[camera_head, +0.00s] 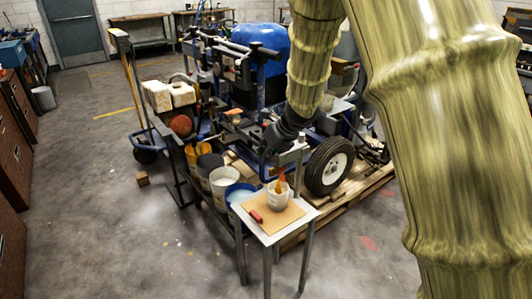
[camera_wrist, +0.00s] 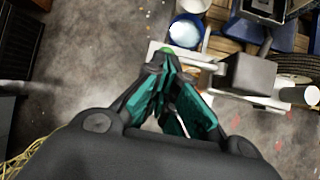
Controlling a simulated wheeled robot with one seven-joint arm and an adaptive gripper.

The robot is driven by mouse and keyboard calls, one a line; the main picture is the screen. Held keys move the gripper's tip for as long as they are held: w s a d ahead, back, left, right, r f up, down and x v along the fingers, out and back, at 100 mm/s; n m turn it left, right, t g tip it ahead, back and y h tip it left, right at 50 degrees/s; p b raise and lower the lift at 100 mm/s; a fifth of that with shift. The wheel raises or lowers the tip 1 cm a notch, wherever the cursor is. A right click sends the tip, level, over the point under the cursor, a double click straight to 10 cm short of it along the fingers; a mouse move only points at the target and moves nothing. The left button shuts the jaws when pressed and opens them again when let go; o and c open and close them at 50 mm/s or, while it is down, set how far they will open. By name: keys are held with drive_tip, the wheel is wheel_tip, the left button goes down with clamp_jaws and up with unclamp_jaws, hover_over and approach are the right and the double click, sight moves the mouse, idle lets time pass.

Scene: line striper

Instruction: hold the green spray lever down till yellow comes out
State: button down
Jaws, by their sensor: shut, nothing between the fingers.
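The green lever shows in the wrist view as a small green end (camera_wrist: 168,50), right at the tips of my gripper (camera_wrist: 165,66). The teal-padded fingers are shut with nothing between them. The tips overlap the lever in this view, so I cannot tell whether they touch it or how far down it is. In the head view my gripper (camera_head: 264,132) is at the blue line striper (camera_head: 270,70), beside its front frame. The lever cannot be made out there. The spray outlet is hidden or too small to see.
A small white stand (camera_head: 290,226) holds a cup with an orange item (camera_head: 279,195) and a red object (camera_head: 256,216). A blue-rimmed bucket (camera_head: 240,194) and several other pails stand left of it. The striper's wheel (camera_head: 329,165) is close right. Open floor (camera_head: 105,225) lies left.

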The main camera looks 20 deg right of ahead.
drive_tip(key=p+v, duration=0.2)
drive_tip(key=v, duration=1.2)
drive_tip(key=shift+d, duration=0.3)
drive_tip(key=shift+w+f, duration=0.1)
drive_tip(key=shift+w, duration=0.05)
